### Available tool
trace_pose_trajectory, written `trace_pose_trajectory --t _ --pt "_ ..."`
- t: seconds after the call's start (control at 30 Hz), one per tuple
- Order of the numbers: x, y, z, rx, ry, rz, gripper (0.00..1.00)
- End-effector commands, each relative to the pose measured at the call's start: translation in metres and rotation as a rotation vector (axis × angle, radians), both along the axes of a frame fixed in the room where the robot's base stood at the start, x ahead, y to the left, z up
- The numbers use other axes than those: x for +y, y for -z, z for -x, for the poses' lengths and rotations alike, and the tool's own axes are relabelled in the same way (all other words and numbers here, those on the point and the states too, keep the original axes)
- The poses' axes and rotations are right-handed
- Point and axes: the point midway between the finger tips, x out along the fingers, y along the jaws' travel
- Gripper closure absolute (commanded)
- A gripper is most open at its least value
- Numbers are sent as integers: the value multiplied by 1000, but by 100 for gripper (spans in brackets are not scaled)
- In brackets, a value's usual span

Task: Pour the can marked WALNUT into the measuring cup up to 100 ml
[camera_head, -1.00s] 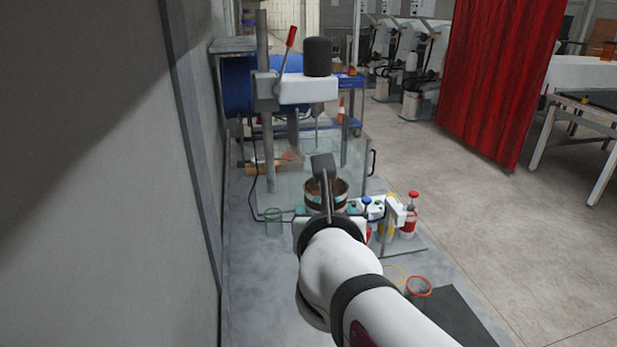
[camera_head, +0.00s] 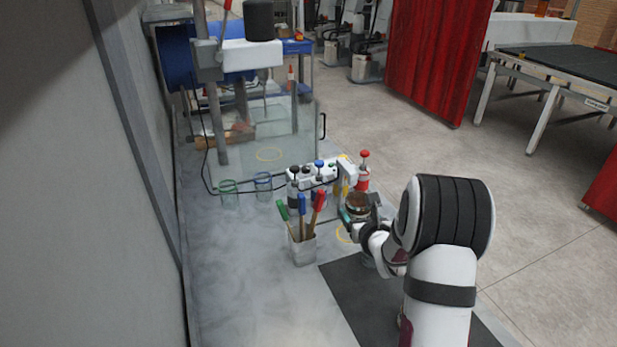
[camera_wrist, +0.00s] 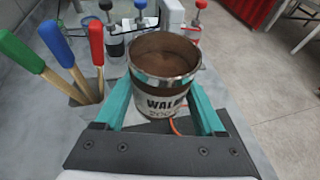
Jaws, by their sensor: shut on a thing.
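My gripper (camera_head: 357,216) is shut on a metal can (camera_head: 357,206) with brown contents. In the wrist view, its label shows "WALN", partly cut off, between the teal fingers (camera_wrist: 163,105). The can (camera_wrist: 160,95) is upright or nearly so, held near the front right of the bench. Two clear vessels stand farther back left, one with a green rim (camera_head: 229,193) and one with a blue rim (camera_head: 263,188). I cannot tell which vessel is the measuring cup, and no scale marks are readable. An orange curved edge (camera_wrist: 174,128) shows below the can, mostly hidden.
A holder (camera_head: 302,250) with green, blue and red handled tools stands left of the can. Pump-top bottles (camera_head: 363,172) and a small white device (camera_head: 312,176) stand behind. A clear panel and press stand at the back. The bench's front left is clear.

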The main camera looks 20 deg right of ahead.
Motion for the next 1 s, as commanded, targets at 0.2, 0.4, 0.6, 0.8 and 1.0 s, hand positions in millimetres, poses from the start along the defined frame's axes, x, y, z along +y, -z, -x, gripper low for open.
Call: trace_pose_trajectory --t 0.2,0.4,0.6,0.8,1.0 --pt "-14 23 1 -5 42 -26 97" --pt "-6 22 -1 -64 41 -229 97" --pt "-3 30 -2 -86 42 -317 97" --pt "-1 40 -2 -103 42 -375 97" --pt "0 50 -3 -120 40 -434 97"
